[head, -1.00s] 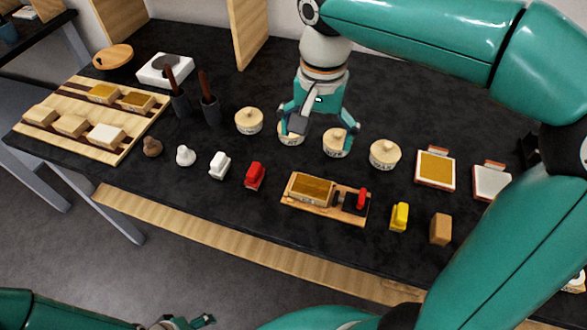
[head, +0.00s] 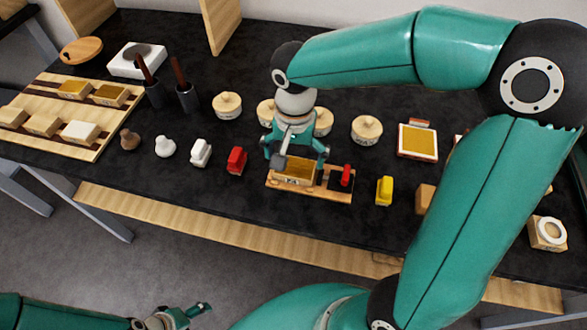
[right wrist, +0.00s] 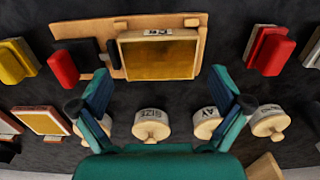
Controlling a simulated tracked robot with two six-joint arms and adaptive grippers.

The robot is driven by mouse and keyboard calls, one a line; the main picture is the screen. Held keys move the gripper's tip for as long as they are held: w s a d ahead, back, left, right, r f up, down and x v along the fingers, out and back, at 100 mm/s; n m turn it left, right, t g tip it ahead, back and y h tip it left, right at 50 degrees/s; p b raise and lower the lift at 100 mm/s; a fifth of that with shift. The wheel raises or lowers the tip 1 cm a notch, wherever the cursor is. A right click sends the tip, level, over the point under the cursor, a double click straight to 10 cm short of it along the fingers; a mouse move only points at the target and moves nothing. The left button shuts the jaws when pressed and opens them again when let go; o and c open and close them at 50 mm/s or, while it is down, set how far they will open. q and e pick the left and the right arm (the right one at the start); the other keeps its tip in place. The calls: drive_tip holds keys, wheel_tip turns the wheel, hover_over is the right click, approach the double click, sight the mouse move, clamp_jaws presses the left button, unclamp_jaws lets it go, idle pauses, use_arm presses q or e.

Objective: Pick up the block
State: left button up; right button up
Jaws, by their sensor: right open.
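The block (head: 294,174), pale wood with a gilt top face, sits on a small wooden tray (head: 325,195) near the table's front edge. In the right wrist view the block (right wrist: 158,58) lies just beyond and between my fingertips. My right gripper (head: 297,158) is open and empty, above the block and partly covering it in the head view. Its two fingers also show spread in the right wrist view (right wrist: 160,88). My left gripper (head: 178,317) is low at the bottom left, in front of the table; its opening is unclear.
A red stamp (head: 346,176) stands on the tray's right part. Another red piece (head: 236,160) and a yellow one (head: 384,190) flank the tray. Several lidded pots (head: 367,130) stand behind. A striped board (head: 95,142) with blocks lies left.

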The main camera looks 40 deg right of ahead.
sight(295, 167)
wheel_tip(295, 167, down, 3)
drive_tip(key=shift+f, duration=0.15)
drive_tip(key=shift+c, duration=0.2)
drive_tip(key=c, duration=0.8)
drive_tip(key=shift+c, duration=0.2)
